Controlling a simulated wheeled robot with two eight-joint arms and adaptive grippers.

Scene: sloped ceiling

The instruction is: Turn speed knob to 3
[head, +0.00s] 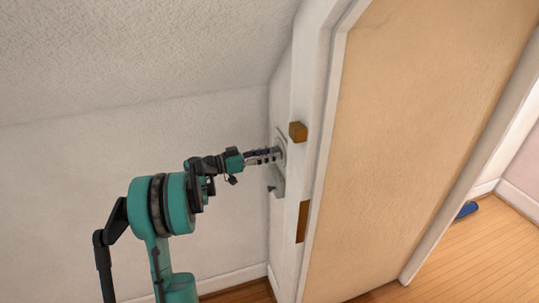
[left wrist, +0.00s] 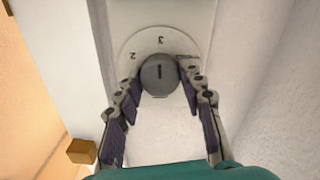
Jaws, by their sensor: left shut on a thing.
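A grey round speed knob (left wrist: 159,75) sits on a pale dial plate (left wrist: 134,43) in the left wrist view. The knob's dark line stands upright in that view, in line with the figure 3 at the top of the dial; the figure 2 lies to its left. My left gripper (left wrist: 162,74) is shut on the knob, one finger on each side. The right finger covers part of the dial. In the head view my left gripper (head: 278,153) reaches the wall unit (head: 278,183), and its fingers hide the knob. My right gripper is not in view.
A brown block (head: 298,131) juts from the white door frame (head: 310,95) just right of my gripper. A brown plate (head: 302,221) is lower on the frame. A tan panel (head: 415,130) fills the right. The sloped ceiling (head: 140,50) hangs above.

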